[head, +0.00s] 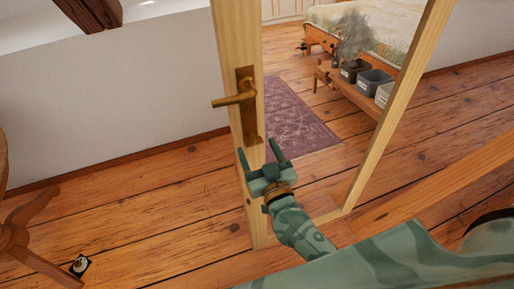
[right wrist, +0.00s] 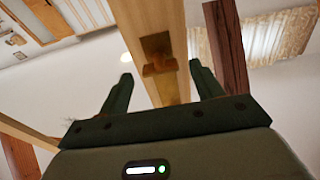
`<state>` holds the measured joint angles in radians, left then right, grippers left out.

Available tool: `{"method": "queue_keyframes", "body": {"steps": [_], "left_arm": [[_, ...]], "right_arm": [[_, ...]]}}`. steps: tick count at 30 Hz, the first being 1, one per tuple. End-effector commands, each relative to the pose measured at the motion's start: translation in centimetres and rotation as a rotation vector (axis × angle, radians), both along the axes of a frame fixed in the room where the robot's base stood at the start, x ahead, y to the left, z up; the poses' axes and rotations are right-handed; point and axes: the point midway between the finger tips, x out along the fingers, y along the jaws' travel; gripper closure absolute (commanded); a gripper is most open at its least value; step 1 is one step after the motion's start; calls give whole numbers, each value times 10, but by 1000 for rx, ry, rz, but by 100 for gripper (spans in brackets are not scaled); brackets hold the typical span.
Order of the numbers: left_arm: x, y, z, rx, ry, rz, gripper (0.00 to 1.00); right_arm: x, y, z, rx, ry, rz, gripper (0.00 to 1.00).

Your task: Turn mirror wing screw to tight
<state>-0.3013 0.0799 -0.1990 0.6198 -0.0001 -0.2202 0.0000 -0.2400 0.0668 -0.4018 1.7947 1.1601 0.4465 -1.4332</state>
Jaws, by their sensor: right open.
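A pale timber frame (head: 258,200) stands upright in the head view. Its left post carries a brass plate with a lever-like handle (head: 236,98) sticking out to the left. This brass fitting (right wrist: 160,62) also shows on the post in the right wrist view, between and beyond my fingertips. My right gripper (head: 262,150) is open and empty, below the brass fitting and in front of the post. Its two fingers (right wrist: 160,74) stand apart in the right wrist view, not touching the fitting. My left gripper is out of view.
Within the frame show a purple rug (head: 295,115), a bed (head: 375,30) and a low wooden bench (head: 350,87) with several dark bins. A wooden stool-like leg (head: 35,240) stands at lower left, beside a small dark object (head: 80,265).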

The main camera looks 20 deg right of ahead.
Motion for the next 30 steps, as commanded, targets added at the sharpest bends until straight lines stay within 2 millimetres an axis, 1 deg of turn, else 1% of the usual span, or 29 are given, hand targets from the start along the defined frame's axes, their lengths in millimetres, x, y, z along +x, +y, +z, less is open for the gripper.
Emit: {"method": "queue_keyframes", "body": {"steps": [1, 4, 12, 14, 15, 17, 26, 30], "left_arm": [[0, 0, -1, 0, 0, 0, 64], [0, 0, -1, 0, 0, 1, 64], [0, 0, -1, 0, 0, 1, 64], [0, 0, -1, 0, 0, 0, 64], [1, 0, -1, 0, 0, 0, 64], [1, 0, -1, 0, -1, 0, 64], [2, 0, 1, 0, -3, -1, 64], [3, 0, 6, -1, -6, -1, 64]], "right_arm": [[4, 0, 0, 0, 0, 0, 35], [10, 1, 0, 0, -1, 1, 35], [11, 0, 0, 0, 0, 0, 35], [11, 0, 0, 0, 0, 0, 51], [11, 0, 0, 0, 0, 0, 62], [11, 0, 0, 0, 0, 0, 79], [10, 0, 1, 18, 2, -2, 79], [10, 1, 2, 66, 2, -8, 79]]}}
